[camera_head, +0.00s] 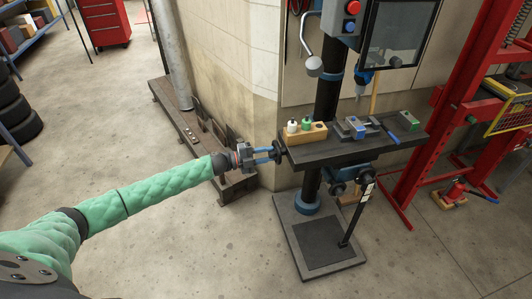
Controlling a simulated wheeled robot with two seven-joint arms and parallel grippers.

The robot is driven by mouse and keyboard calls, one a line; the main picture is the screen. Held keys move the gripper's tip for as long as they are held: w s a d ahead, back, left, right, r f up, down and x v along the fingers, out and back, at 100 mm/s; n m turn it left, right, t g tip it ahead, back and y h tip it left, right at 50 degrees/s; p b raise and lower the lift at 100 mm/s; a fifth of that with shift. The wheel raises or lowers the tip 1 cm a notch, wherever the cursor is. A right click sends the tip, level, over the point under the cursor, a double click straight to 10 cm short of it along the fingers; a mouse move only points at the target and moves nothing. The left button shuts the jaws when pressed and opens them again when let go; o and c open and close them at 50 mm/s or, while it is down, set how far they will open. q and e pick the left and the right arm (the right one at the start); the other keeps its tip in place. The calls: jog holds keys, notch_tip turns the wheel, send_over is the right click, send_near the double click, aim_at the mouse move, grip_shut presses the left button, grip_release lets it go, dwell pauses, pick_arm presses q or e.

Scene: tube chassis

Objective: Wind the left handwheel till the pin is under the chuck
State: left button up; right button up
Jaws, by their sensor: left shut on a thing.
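The drill press table (325,151) is a dark slab on a black column. The left handwheel (281,149) is small and dark at the table's left end. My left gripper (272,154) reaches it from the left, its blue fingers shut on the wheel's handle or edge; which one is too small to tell. The chuck (363,88) hangs under the blue drill head, above the table. A grey and blue vise (356,126) sits on the table below it. I cannot make out the pin clearly. My right gripper is not in view.
A wooden block (304,134) with white and green bottles stands on the table's left part. A second handwheel (338,187) is under the front edge. A red press frame (455,100) stands at right. The floor in front is clear.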

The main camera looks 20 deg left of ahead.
pick_arm(q)
jog(key=n+p, duration=0.1)
jog(key=n, duration=0.2)
jog(key=n+p, duration=0.1)
jog(key=n, duration=0.2)
jog(key=n+p, duration=0.1)
jog(key=n, duration=0.2)
jog(key=shift+w+r, duration=0.1)
jog(key=shift+r, duration=0.15)
jog(key=shift+n+p, duration=0.65)
jog(key=shift+n, duration=0.45)
jog(key=shift+d+n, duration=0.1)
jog(key=shift+n, duration=1)
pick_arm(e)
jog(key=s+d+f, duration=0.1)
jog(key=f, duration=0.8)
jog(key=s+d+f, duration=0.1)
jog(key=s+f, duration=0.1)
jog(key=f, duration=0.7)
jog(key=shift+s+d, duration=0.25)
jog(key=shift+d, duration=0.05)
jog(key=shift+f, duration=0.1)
pick_arm(q)
jog(key=o, duration=1)
jog(key=shift+f, duration=0.1)
jog(key=shift+c, duration=0.2)
jog(key=shift+f, duration=0.1)
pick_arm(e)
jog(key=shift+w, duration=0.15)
